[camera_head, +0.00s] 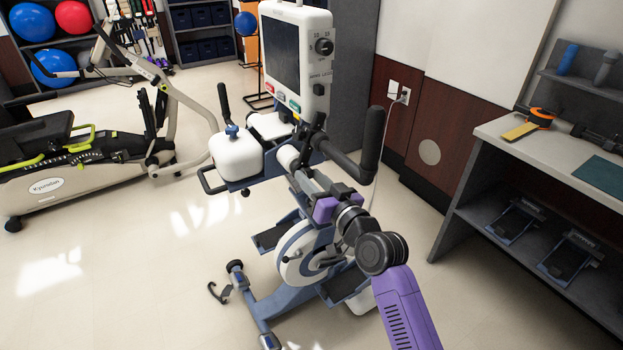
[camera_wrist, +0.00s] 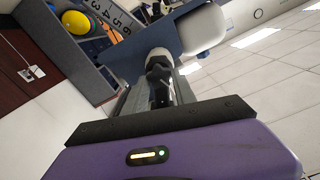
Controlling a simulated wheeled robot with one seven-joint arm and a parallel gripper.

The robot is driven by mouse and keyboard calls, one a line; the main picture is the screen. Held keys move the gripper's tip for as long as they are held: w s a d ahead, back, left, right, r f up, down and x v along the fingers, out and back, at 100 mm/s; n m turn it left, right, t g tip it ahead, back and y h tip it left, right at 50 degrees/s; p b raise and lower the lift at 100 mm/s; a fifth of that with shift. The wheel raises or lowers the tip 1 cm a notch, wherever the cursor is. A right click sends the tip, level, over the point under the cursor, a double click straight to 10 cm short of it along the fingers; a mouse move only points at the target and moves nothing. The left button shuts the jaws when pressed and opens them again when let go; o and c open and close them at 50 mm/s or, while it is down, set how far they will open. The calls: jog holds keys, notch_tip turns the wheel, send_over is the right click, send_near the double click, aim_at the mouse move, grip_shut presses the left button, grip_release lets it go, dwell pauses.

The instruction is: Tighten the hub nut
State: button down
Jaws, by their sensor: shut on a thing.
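The stepper machine (camera_head: 300,245) stands in the middle of the head view, with a white cylindrical hub (camera_head: 287,157) below its console. My gripper (camera_head: 301,170) reaches this hub from the lower right; its fingers are small and partly hidden there. In the wrist view, my gripper (camera_wrist: 159,80) has its grey fingers on either side of a dark lobed part, which looks like the hub nut (camera_wrist: 158,69). The nut sits in front of the pale round hub (camera_wrist: 159,53). My gripper is shut on the nut. The nut cannot be made out in the head view.
A black handlebar (camera_head: 371,145) rises close to the right of my gripper. The console (camera_head: 295,60) stands above, and a white box with a blue knob (camera_head: 236,154) is left. A bench (camera_head: 545,150) holds an orange tool (camera_head: 531,123).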

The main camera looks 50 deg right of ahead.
jog(key=shift+m+p, duration=0.6)
jog(key=shift+m, duration=1.5)
jog(key=shift+d, duration=0.1)
jog(key=c, duration=1)
grip_release()
jog(key=shift+s+f, duration=0.1)
jog(key=shift+s, duration=0.05)
jog(key=v, duration=0.7)
jog(key=shift+s+b, duration=0.3)
